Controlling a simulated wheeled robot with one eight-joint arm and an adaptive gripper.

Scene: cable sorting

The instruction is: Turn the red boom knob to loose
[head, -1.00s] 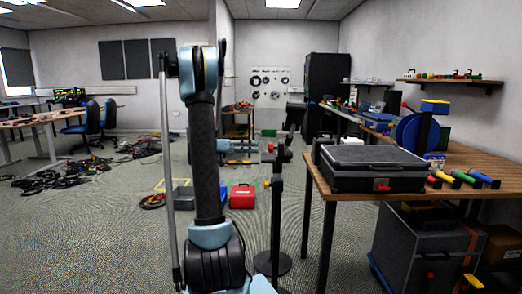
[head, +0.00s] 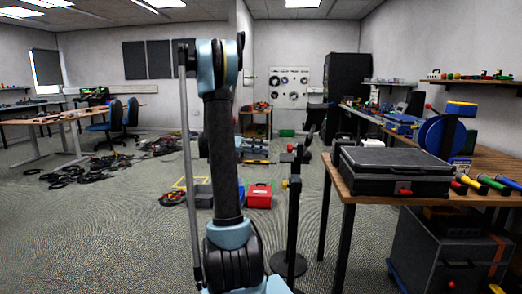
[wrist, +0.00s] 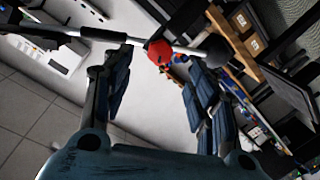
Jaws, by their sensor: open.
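The red boom knob (wrist: 159,52) shows in the wrist view near the top middle, against a thin metal boom (wrist: 110,36) that runs across the picture. My gripper (wrist: 160,78) is open, with one dark finger on each side of the picture. The knob lies in line with the gap between the fingers, apart from both as far as I can see. How far beyond the fingertips it is I cannot tell. The knob's setting is not readable.
A wooden table (head: 345,187) at the right holds a black case (head: 395,178) and coloured-handled tools. A red toolbox (head: 258,196) and dark cases lie on the floor behind the stand. Cables (head: 75,176) lie on the floor at the left. The near left floor is clear.

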